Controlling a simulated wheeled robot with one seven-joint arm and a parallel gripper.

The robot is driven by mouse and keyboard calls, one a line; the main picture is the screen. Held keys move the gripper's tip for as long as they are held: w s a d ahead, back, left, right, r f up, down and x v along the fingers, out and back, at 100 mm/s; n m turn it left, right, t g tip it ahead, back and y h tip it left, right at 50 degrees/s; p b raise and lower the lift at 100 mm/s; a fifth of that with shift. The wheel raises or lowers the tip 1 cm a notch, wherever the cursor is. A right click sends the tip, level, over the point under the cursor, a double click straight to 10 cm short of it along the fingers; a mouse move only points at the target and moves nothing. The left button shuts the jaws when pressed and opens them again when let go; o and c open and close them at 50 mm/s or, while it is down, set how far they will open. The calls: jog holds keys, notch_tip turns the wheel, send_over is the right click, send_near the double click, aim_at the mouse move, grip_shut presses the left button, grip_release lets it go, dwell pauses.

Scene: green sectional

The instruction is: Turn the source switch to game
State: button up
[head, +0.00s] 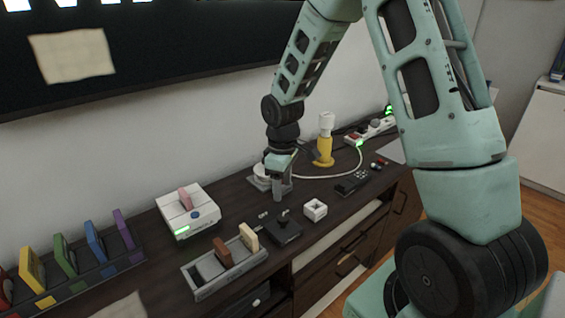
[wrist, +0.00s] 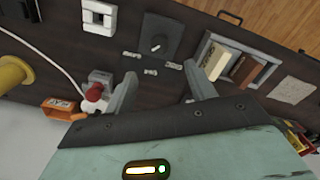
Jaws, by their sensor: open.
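A black square box with a round knob, apparently the source switch, sits on the dark cabinet top in the head view (head: 285,230) and upper middle of the wrist view (wrist: 159,40). A small white mark shows on the knob; which setting it points to is unclear. Several small pale labels (wrist: 151,71) lie beside the box, too small to read. My gripper (head: 279,188) is above the cabinet, behind the box in the head view. In the wrist view its two fingers (wrist: 163,88) are apart and empty, with the labels beyond them; they do not touch the knob.
A white block with a hole (head: 315,210) and a grey tray with cartridges (head: 200,290) flank the switch. A white console with a pink cartridge (head: 187,212) stands left. A grey device with a red top (wrist: 96,88) is close to one finger. A yellow lamp (head: 324,150) stands behind.

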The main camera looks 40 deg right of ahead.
notch_tip(320, 180, up, 7)
dwell(0.3)
dwell(0.4)
jog(key=s+a+r, duration=0.2)
jog(key=s+a, duration=0.2)
jog(key=a, duration=0.6)
jog(key=s+a+r, duration=0.1)
jog(key=s+a, duration=0.6)
jog(key=s, duration=0.3)
jog(key=s+a+n, duration=0.1)
jog(key=s+a, duration=0.6)
jog(key=s, duration=0.3)
jog(key=shift+s+a+r+y, duration=0.15)
jog(key=shift+s+r+y, duration=0.15)
jog(key=shift+r, duration=0.05)
